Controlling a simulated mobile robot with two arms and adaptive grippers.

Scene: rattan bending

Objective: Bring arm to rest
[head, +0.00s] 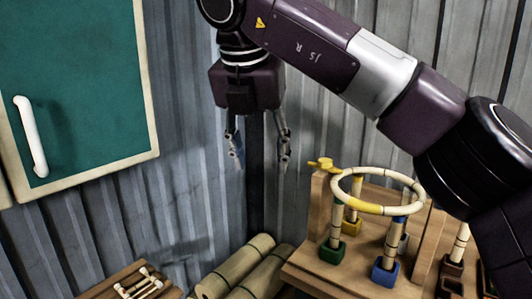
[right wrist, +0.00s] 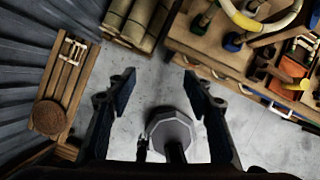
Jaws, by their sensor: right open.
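My right arm (head: 310,42) reaches in from the right in the head view, raised high across the picture. Its gripper (head: 259,150) hangs fingers down in front of the corrugated wall, open and empty. The gripper touches nothing. My left gripper does not show in either view.
A wooden bench (head: 305,266) at lower right bears a pale ring (head: 362,209) on upright posts with coloured bases. A green cabinet (head: 85,85) with a white handle hangs upper left.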

